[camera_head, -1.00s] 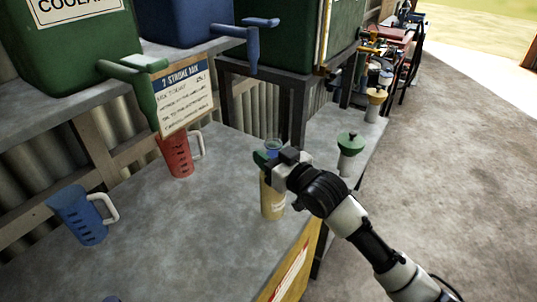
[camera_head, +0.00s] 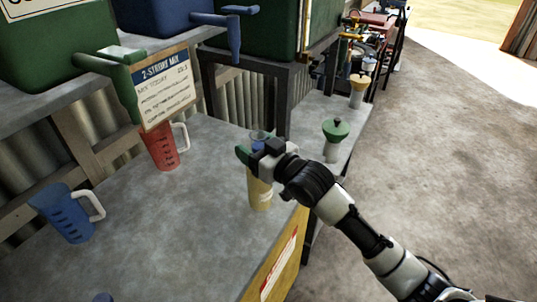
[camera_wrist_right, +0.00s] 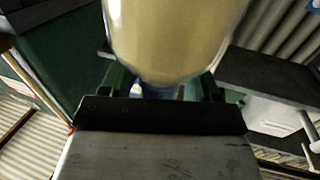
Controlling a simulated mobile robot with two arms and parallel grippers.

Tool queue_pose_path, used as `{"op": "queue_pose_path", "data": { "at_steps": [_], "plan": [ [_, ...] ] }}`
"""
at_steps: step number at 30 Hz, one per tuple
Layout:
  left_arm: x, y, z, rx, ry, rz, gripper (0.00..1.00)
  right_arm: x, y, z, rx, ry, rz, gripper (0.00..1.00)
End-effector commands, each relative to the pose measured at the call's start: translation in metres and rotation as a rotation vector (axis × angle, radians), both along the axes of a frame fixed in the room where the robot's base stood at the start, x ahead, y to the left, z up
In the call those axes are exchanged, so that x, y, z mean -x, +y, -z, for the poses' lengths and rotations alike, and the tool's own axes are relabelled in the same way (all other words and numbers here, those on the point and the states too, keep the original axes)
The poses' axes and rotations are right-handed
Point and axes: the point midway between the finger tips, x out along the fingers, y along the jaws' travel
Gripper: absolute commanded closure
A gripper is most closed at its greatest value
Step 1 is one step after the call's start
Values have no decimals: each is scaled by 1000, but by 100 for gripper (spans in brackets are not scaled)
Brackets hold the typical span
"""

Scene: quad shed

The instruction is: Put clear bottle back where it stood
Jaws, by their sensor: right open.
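The clear bottle (camera_head: 260,190), filled with something yellowish, stands upright on the grey bench (camera_head: 165,235) near its right edge. Its upper part is partly hidden by my right gripper (camera_head: 252,157). A bluish clear top shows just above the gripper. The right gripper is open, with its green fingers at the upper part of the bottle. In the right wrist view the bottle (camera_wrist_right: 175,35) fills the top middle, between the fingers; contact cannot be told. My left gripper is out of view.
A red jug (camera_head: 163,147) and a blue jug (camera_head: 67,215) stand on the bench to the left. A green-topped container (camera_head: 334,138) stands on the farther bench, behind the gripper. A sign (camera_head: 163,90) hangs at the back. The middle of the bench is clear.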

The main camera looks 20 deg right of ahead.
Motion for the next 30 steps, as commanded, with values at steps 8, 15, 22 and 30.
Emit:
{"op": "queue_pose_path", "data": {
  "at_steps": [8, 15, 22, 30],
  "plan": [
    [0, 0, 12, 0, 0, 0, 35, 46, -27, 5, 4, 3, 0, 38],
    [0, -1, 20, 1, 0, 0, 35, 85, -49, 4, 3, 4, 1, 38],
    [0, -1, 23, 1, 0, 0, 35, 100, -58, 2, 1, 3, 0, 38],
    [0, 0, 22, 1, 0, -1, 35, 101, -58, 1, 0, 2, 0, 38]
  ]
}}
